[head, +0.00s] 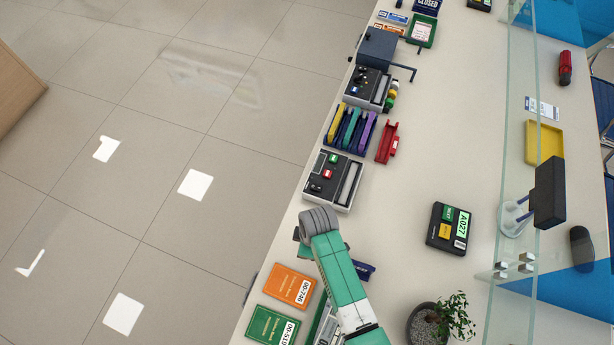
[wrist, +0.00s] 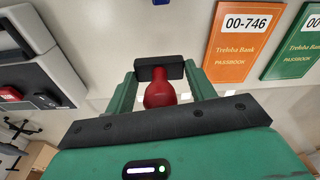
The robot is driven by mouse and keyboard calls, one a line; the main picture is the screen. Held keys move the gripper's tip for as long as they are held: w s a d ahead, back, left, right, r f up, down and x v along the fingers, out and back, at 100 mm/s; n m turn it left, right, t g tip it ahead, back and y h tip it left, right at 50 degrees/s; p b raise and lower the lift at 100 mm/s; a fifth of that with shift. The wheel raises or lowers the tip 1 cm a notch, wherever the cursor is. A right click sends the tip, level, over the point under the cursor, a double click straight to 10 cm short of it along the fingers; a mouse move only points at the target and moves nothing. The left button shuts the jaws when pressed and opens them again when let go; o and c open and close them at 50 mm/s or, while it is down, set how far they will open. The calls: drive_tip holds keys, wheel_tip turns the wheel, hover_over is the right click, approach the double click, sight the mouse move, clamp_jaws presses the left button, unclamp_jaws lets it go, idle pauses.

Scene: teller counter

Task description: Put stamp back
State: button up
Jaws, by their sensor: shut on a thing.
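My gripper (wrist: 162,82) is shut on a stamp with a rounded red handle (wrist: 160,93) and a black, bar-shaped base (wrist: 153,72). In the wrist view the stamp sits between the two green fingers. In the head view my arm hides the stamp and most of the gripper, beside the counter's left edge. A dark-topped stamp rack (head: 345,192) lies just beyond my arm. It holds small pieces with green, red and black tops and a long grey pad. A similar dark-topped unit (head: 380,92) stands farther up the counter.
An orange passbook (head: 290,287) and a green passbook (head: 272,328) lie near my arm. A colored file holder (head: 352,130) and a red holder (head: 388,143) stand past the rack. A ticket display (head: 448,228), plant (head: 440,320) and glass screen (head: 528,110) are to the right. The middle counter is clear.

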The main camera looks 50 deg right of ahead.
drive_tip(key=shift+f+b, duration=0.45)
drive_tip(key=shift+f, duration=1.6)
drive_tip(key=shift+f, duration=0.15)
drive_tip(key=o, duration=0.8)
drive_tip(key=r, duration=0.4)
drive_tip(key=s+r+p, duration=0.1)
drive_tip(key=r, duration=0.3)
drive_tip(key=r+p, duration=0.1)
drive_tip(key=r, duration=0.3)
drive_tip(key=shift+s+d+r, duration=0.15)
drive_tip(key=shift+d, duration=0.1)
